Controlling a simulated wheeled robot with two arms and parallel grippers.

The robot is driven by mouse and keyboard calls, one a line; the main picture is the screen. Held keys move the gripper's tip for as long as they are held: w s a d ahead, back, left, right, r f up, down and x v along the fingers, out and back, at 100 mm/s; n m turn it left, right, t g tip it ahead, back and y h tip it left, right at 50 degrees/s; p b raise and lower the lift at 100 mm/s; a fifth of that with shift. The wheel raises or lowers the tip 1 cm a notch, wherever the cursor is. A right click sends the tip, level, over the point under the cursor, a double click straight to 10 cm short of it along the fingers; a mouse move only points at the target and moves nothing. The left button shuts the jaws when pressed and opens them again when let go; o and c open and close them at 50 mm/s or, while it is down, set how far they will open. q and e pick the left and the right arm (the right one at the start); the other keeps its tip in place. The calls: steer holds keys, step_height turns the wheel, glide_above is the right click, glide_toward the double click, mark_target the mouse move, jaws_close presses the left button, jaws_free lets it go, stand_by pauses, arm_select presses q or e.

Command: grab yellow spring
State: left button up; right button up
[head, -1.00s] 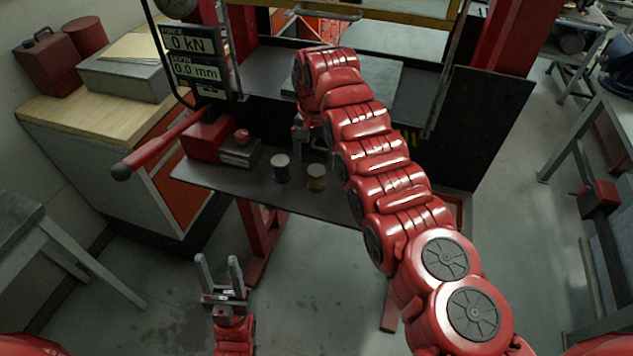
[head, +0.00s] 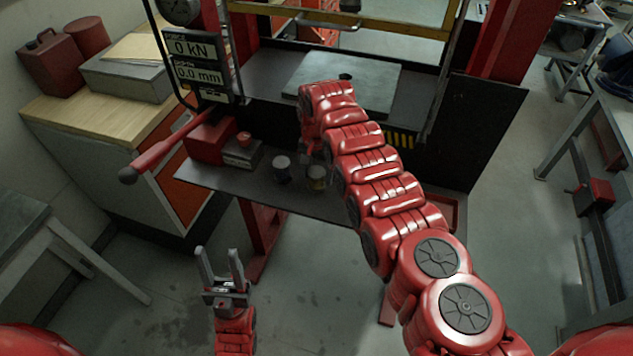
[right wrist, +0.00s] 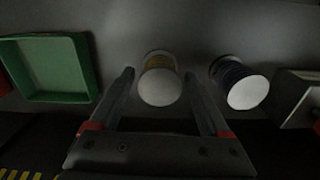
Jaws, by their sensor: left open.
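The yellow spring (head: 317,178) is a short upright cylinder with pale ends on the dark front shelf of the press. In the right wrist view the yellow spring (right wrist: 159,66) shows its pale round end and a yellow band. My right gripper (right wrist: 160,78) is open, with one finger on each side of the spring in that view; whether the tips reach past it I cannot tell. In the head view my right arm mostly hides this gripper, just above and beside the spring. My left gripper (head: 221,268) is open and empty, low in front of the shelf.
A blue spring (head: 282,169) stands left of the yellow one; it also shows in the right wrist view (right wrist: 238,82). A green tray (right wrist: 88,65) lies on the other side. The red hand pump (head: 207,142) and grey blocks (head: 242,155) bound the shelf's left side.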

jaws_close()
steer(key=shift+r, duration=0.15)
stand_by(0.4)
